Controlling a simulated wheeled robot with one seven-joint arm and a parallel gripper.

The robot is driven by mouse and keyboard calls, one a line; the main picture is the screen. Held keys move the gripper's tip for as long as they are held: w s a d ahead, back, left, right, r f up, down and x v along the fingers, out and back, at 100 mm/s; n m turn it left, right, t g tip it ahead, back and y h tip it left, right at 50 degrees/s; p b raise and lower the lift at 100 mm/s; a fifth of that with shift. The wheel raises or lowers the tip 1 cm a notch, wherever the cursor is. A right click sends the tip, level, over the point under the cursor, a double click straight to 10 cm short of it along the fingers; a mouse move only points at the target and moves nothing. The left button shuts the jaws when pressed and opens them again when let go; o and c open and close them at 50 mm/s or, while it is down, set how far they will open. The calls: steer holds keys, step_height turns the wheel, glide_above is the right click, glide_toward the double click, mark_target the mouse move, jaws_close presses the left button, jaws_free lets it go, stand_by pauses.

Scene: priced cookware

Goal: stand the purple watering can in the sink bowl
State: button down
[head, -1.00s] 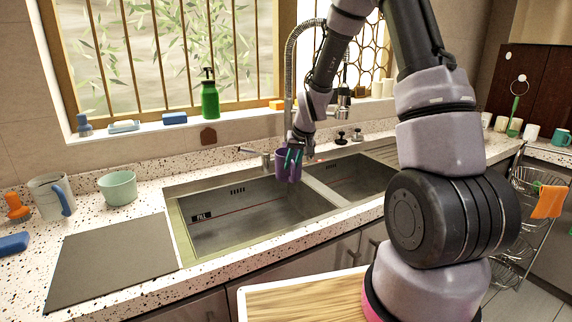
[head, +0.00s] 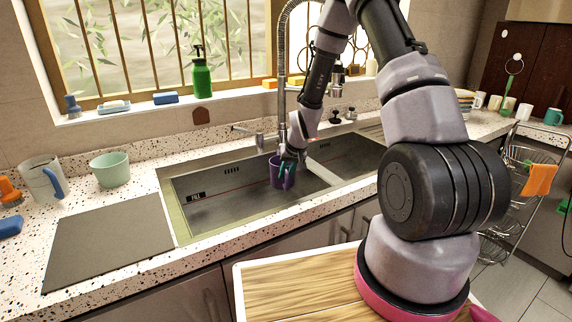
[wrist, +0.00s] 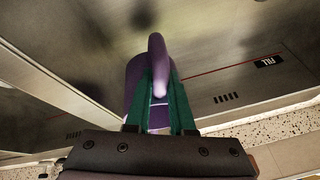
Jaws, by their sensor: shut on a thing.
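The purple watering can (head: 277,172) hangs over the right part of the large left sink bowl (head: 215,206) in the head view. My gripper (head: 287,174) is shut on it from the right. In the wrist view the green fingers of my gripper (wrist: 158,100) close on the purple handle of the watering can (wrist: 157,52). Most of the can's body is hidden behind the fingers and handle. The can looks roughly upright. I cannot tell whether its base touches the bowl's floor.
A divider (head: 322,172) separates the left bowl from a smaller right bowl (head: 348,154). The faucet (head: 282,90) stands just behind the can. The left bowl is otherwise empty.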

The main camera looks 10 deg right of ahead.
steer(key=shift+f, duration=3.85)
steer(key=shift+c, duration=0.7)
jaws_free()
step_height(320, 180, up, 18)
steer(key=shift+f, duration=0.1)
